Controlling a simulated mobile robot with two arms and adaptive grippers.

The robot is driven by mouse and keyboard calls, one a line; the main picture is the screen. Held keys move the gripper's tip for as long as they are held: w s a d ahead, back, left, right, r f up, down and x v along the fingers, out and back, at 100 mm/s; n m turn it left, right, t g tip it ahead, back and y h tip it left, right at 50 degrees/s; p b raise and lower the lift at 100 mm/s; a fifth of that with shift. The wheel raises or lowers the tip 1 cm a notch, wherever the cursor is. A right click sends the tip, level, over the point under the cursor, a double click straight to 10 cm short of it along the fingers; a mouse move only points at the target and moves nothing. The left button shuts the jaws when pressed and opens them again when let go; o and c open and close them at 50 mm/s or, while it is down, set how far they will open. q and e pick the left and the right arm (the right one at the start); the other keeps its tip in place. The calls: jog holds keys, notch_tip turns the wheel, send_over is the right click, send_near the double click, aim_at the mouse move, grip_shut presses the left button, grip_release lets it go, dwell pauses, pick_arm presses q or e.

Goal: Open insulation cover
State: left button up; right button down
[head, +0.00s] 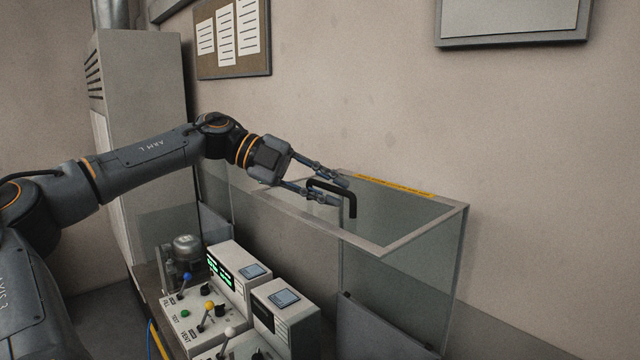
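The insulation cover (412,226) is a clear box-like lid with a pale frame and a yellow strip along its back edge. It stands behind and to the right of the control boxes and looks closed. A black handle (352,203) rises from its top. My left gripper (340,190) reaches in from the left, its two fingers apart, one on each side of the handle's left part. I cannot tell whether the fingers touch the handle. My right gripper does not show.
A control panel with levers (208,310) and two white instrument boxes (238,275) stand below my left arm. A small metal compressor (187,252) sits behind them. A tall grey cabinet (145,120) stands at the left. The wall is close behind the cover.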

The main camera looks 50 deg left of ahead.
pick_arm(q)
jog(key=v, duration=1.2)
dwell(0.3)
